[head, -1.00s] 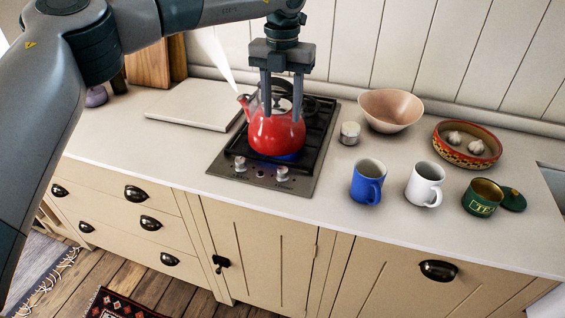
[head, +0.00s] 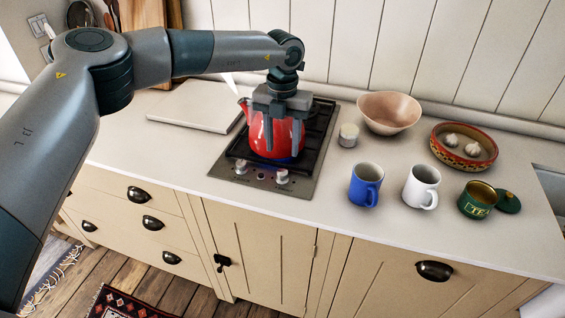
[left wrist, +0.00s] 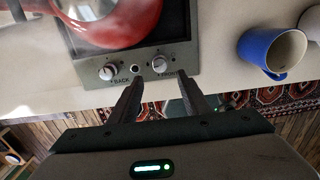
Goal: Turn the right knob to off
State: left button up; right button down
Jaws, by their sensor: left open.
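The cooktop's right knob (head: 282,176) is a small pale knob on the front panel, near the right corner. In the left wrist view this knob (left wrist: 159,64) sits by the word FRONT, just beyond and between my fingertips. The left knob (head: 241,166) is beside it, by the word BACK in the wrist view (left wrist: 107,72). My left gripper (head: 282,149) points down, open and empty, in front of the red kettle in the head view. In the wrist view its fingers (left wrist: 158,82) appear apart and not touching the knob. My right gripper is not in view.
The red kettle (head: 262,136) stands on the black cooktop (head: 229,153), with a blue glow under it and steam at its spout. A blue mug (head: 366,185), white mug (head: 421,187) and small jar (head: 348,135) stand to the right. The counter before the cooktop is clear.

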aim_at(282, 172)
pick_arm(q)
notch_tip(282, 172, down, 8)
jog(key=shift+f+p, duration=0.25)
jog(key=shift+p, duration=1)
jog(key=c, duration=1)
